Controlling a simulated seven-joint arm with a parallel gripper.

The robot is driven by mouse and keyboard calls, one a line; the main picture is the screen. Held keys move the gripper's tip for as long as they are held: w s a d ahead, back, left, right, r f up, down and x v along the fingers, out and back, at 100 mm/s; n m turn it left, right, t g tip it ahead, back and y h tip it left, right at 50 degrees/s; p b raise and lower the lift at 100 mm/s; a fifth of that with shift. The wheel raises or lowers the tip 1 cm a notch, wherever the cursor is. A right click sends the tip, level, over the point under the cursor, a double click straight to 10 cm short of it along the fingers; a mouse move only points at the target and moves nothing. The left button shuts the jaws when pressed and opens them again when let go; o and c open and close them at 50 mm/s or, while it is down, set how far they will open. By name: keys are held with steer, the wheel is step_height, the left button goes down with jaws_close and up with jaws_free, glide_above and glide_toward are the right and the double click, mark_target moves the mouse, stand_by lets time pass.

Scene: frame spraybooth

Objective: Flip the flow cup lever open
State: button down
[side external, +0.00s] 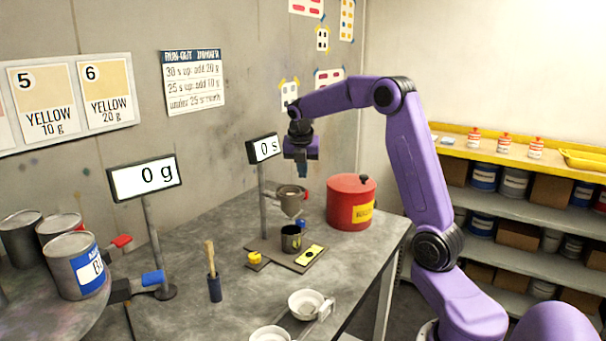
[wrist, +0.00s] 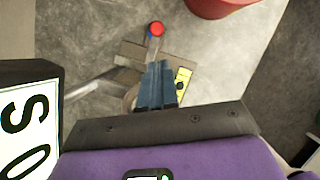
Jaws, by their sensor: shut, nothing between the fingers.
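The flow cup (side external: 291,198) is a grey metal funnel held on a post above the bench. In the wrist view a red knob with a blue edge (wrist: 156,28) lies beyond my fingertips. My gripper (side external: 302,176) points down just above the flow cup, apart from it. Its dark blue fingers (wrist: 160,66) are shut with nothing between them. In the wrist view they and the gripper body hide most of the cup.
A dark metal cup (side external: 291,239) stands under the funnel on a base plate with a yellow pad (side external: 311,253). A red canister (side external: 351,203) stands close on the right. The timer display (side external: 264,148) reads 0 s; the scale display (side external: 145,177) reads 0 g.

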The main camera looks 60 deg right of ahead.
steer(key=x, duration=0.8)
steer(key=shift+f, duration=0.1)
steer(key=shift+w+d+n, duration=0.25)
steer(key=shift+d+n, duration=0.1)
steer(key=shift+n, duration=0.25)
steer(key=shift+w+d+n+t+y, duration=0.3)
steer(key=shift+w+d+n+t, duration=0.15)
steer(key=shift+n, duration=0.35)
steer(key=shift+w+d, duration=0.9)
steer(key=shift+w, duration=0.2)
steer(key=shift+d, duration=0.1)
step_height(320, 180, up, 9)
glide_above(304, 201)
steer(key=shift+s+r, duration=0.1)
steer(key=shift+r, duration=0.15)
